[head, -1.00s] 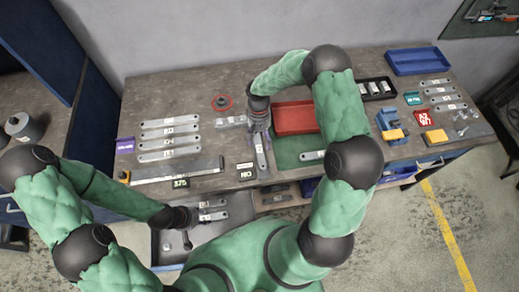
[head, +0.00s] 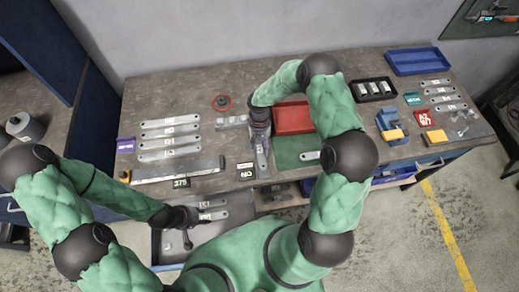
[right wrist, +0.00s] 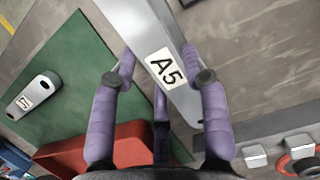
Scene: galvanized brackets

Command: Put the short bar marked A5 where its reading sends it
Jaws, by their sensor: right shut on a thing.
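The short grey bar marked A5 (right wrist: 168,62) is between the fingers of my right gripper (right wrist: 163,79) in the right wrist view, its white label facing the camera. In the head view my right gripper (head: 262,140) is shut on it just left of the red tray (head: 294,118) and green mat (head: 288,153). The bar's lower end (head: 263,166) shows below the gripper. My left gripper (head: 184,217) is low at the front left, over an open drawer (head: 226,238); its finger opening is too small to tell.
Another short bar (head: 311,156) lies on the green mat. Several long bars (head: 170,133) lie at the left, behind a long steel bar (head: 180,170). A metal block (head: 232,122) and red ring (head: 222,102) are left of my right gripper. A black tray (head: 374,90) stands behind right.

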